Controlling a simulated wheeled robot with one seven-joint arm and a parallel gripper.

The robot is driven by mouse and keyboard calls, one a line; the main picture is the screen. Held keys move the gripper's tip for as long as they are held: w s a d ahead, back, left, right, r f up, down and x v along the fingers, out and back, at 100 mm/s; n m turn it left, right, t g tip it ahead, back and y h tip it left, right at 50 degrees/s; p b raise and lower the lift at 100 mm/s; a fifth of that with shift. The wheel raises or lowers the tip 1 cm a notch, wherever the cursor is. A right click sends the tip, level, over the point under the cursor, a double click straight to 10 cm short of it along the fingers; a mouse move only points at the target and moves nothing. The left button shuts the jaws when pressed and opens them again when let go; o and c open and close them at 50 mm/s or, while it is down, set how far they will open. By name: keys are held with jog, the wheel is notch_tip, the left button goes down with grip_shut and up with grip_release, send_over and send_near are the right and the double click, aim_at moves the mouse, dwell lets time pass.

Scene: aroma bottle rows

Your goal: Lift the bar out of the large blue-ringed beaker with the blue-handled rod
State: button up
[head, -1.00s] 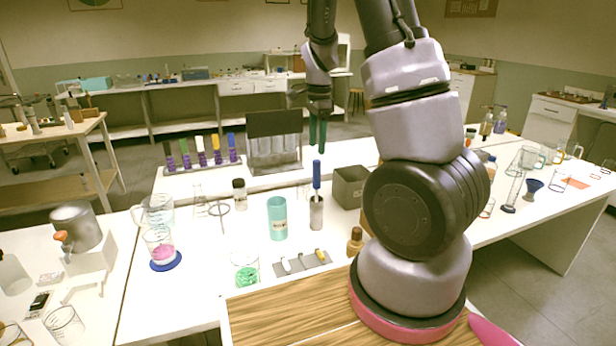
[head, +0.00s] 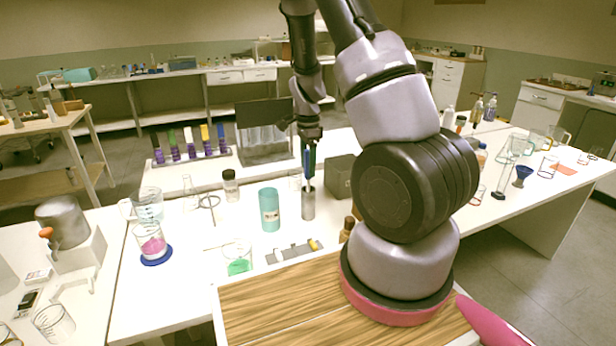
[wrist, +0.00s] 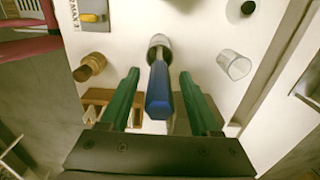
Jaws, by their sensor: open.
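The blue-handled rod stands upright in a grey metal holder (head: 308,206). Its blue handle (wrist: 160,92) points up toward my wrist camera. My gripper (head: 309,164) is open, with its green fingers on either side of the handle; in the wrist view (wrist: 158,76) gaps show on both sides of it. A clear beaker (head: 150,238) with pink contents stands at the left with a blue ring (head: 157,257) at its base. I cannot make out a bar in it.
A teal cylinder (head: 269,210) stands just left of the holder, and a dark grey box (head: 339,176) stands to its right. A beaker with green contents (head: 238,262) and a grey tray (head: 292,252) are in front. A tube rack stands behind.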

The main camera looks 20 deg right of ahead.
jog(key=shift+f, duration=0.1)
grip_shut()
